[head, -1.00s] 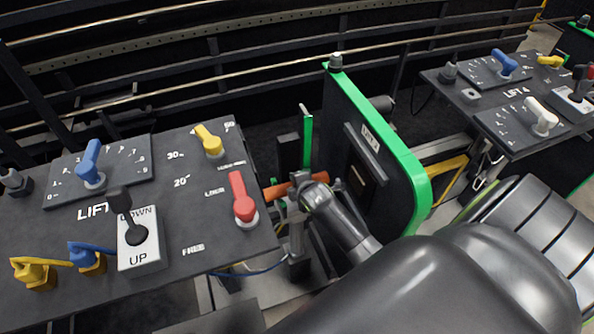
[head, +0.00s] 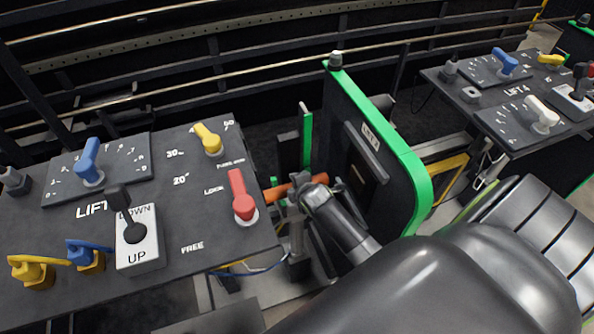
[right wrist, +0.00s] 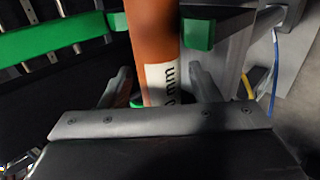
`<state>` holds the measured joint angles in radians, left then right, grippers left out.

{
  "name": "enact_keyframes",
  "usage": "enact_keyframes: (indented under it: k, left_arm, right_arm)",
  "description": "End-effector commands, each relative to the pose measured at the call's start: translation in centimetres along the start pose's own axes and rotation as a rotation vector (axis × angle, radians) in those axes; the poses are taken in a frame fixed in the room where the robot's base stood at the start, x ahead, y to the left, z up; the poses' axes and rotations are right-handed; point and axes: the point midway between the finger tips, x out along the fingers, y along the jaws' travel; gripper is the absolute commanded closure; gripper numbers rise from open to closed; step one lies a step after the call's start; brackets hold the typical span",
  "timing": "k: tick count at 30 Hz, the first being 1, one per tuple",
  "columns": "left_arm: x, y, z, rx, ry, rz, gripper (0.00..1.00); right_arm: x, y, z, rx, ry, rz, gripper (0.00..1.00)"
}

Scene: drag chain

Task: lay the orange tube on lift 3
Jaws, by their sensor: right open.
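The orange tube (head: 277,193) lies across lift 3, beside the green-edged panel (head: 409,160) with a "LIFT" label. In the right wrist view the tube (right wrist: 153,40) carries a white label ending in "mm" and passes between two green blocks (right wrist: 198,34). My right gripper (head: 300,188) is over the tube and hides its middle in the head view. In the right wrist view the gripper (right wrist: 160,88) is open, one finger on each side of the tube with gaps between. What bears the tube's far end is hidden. My left gripper is not in view.
A control panel (head: 205,240) with a red lever (head: 241,195), a yellow lever (head: 208,138) and a black up/down switch (head: 134,234) stands at left. The lift 4 panel (head: 510,140) is at right. A blue cable (head: 255,271) hangs below the left panel's edge.

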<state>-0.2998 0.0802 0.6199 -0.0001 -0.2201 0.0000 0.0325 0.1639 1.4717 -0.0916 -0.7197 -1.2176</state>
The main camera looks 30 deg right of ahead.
Motion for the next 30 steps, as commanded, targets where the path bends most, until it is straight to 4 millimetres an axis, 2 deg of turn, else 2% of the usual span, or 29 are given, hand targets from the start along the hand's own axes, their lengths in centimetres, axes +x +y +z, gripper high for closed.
enact_keyframes:
  k: [1,6,11,30]
  left_arm:
    - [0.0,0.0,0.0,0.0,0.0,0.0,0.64]
    - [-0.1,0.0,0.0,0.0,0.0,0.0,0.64]
    - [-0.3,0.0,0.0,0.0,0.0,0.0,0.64]
    - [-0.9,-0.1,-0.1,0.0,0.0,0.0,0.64]
  right_arm:
    - [0.0,0.5,0.0,-0.002,0.001,0.011,0.39]
    - [-0.3,0.5,0.0,-0.002,0.0,0.011,0.39]
    - [-1.7,0.5,0.0,-0.002,0.001,0.011,0.39]
    - [-12.3,0.0,0.0,0.001,0.001,0.003,0.39]
